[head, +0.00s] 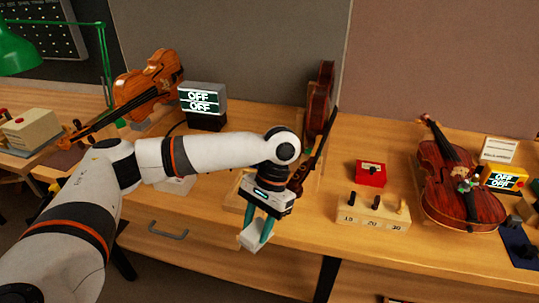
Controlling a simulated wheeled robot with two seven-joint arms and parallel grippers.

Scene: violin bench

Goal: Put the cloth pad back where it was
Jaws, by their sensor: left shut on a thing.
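My left gripper (258,228) reaches in from the left over the front edge of the bench. Its teal fingers are shut on a small whitish block-like piece, which looks like the cloth pad (250,239). The pad is held tilted, apparently in the air by the bench's front edge. The fingers hide part of it. My right gripper is not in view.
A red violin (441,183) lies at the right, with an OFF display (503,180) beside it. A wooden block marked 15, 20, 30 (372,213) and a red box (371,173) stand right of the gripper. Another violin (147,88) and display (203,102) are at the left.

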